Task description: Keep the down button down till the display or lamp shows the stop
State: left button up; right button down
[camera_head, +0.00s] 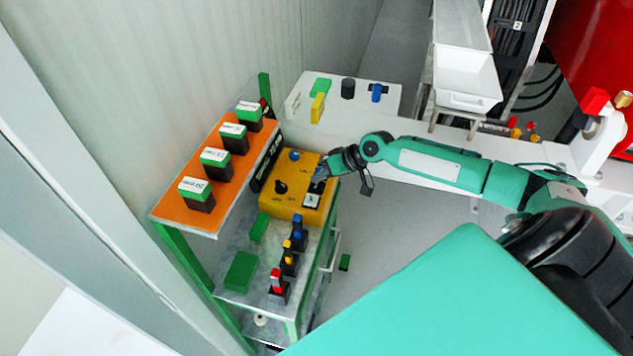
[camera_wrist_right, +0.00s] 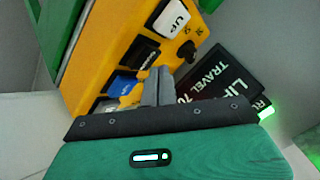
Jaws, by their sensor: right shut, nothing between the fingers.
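The yellow control box (camera_head: 290,197) sits on a green-framed trolley. In the right wrist view the box (camera_wrist_right: 100,45) has a white UP button (camera_wrist_right: 172,18), a dark plate (camera_wrist_right: 140,52) and a blue button (camera_wrist_right: 122,82); no DOWN marking is readable. My right gripper (camera_head: 319,177) is shut and empty, its fingers (camera_wrist_right: 157,88) reaching over the box beside the blue button. I cannot tell whether they touch or press it. A black display (camera_wrist_right: 220,82) reads "LI… TRAVEL 70…", cut off by the gripper. A green light (camera_wrist_right: 265,112) glows beside it. My left gripper is out of view.
An orange shelf (camera_head: 228,190) with several labelled black-and-green blocks stands left of the box. Several small coloured-top pieces (camera_head: 289,260) stand on the grey trolley top in front. A white bench (camera_head: 345,98) is behind. Grey floor is open to the right.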

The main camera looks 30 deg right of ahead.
aim_at(321, 185)
jog(key=shift+r, duration=0.25)
notch_tip(321, 185, up, 5)
jog(key=p, duration=0.4)
jog(key=shift+f, duration=0.1)
dwell(0.3)
